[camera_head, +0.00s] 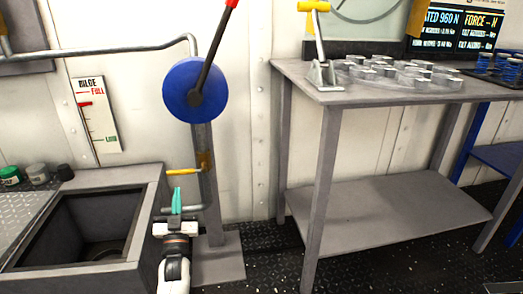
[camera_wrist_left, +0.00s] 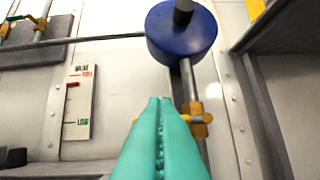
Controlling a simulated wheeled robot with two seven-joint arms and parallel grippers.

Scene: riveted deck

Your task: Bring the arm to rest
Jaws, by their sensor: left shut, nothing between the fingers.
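My left gripper (camera_head: 177,203) has teal fingers and is shut with nothing between them. It points up in front of the grey post, just below a yellow valve handle (camera_head: 184,172). In the left wrist view the shut fingers (camera_wrist_left: 160,110) fill the lower middle, with the yellow valve fitting (camera_wrist_left: 200,120) behind them. Whether the fingers touch the pipe or handle I cannot tell. My left arm comes up from the bottom edge of the head view. My right gripper is not in view.
A blue round pump body (camera_head: 181,92) with a red-tipped lever (camera_head: 212,50) stands above my gripper. An open grey bilge box (camera_head: 150,185) is at left, below a level gauge (camera_head: 97,115). A grey table (camera_head: 330,94) bearing metal discs stands at right.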

